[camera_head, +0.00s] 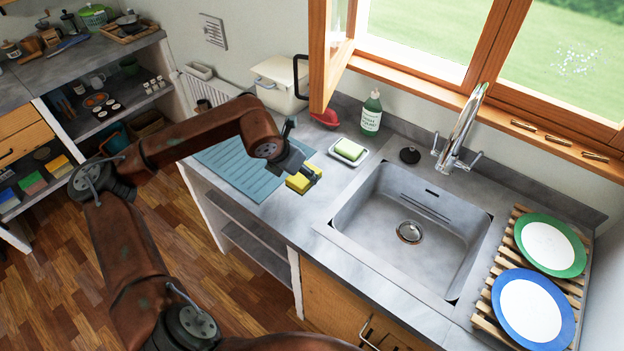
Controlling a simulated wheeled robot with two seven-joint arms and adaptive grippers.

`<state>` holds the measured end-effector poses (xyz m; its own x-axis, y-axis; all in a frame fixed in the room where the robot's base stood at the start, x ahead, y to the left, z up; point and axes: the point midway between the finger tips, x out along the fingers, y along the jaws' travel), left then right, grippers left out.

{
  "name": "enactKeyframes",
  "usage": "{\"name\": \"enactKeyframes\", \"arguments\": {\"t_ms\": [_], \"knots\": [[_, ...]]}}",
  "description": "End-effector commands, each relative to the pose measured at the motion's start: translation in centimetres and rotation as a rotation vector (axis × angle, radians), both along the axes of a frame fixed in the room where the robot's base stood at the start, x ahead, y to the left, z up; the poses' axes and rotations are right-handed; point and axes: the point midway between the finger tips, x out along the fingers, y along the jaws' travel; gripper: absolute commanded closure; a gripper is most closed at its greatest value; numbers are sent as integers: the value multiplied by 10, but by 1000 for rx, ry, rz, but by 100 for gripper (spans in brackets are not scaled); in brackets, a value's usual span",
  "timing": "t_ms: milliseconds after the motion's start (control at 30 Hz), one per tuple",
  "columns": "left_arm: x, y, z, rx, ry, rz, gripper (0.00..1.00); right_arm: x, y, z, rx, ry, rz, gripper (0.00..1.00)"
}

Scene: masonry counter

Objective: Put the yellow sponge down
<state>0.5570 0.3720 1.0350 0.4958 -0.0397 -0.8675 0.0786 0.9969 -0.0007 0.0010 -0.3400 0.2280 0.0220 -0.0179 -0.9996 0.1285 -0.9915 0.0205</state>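The yellow sponge (297,184) is at the fingers of my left gripper (307,175), which comes in from the left and points down to the right. The gripper appears shut on the sponge, with a dark finger along its right side. The sponge is at the grey counter (288,215), between the blue ribbed mat and the sink. I cannot tell whether its underside touches the counter or hangs just above it. My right gripper is not in view.
A blue ribbed mat (232,163) lies left of the sponge. A green-and-white block on a white dish (348,151), a soap bottle (371,113) and a red object (325,118) stand behind. The sink (383,235) and a rack with plates (532,310) are right.

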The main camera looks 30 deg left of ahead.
Motion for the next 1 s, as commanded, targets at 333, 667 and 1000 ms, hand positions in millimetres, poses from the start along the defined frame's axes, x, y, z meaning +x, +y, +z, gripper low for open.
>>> {"name": "enactKeyframes", "arguments": {"t_ms": [333,667,1000], "knots": [[46,7,-50,-1,1,0,74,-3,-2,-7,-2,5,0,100],[57,8,-79,1,4,-1,74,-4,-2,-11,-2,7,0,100],[56,9,-91,0,3,0,52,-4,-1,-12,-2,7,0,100]]}}
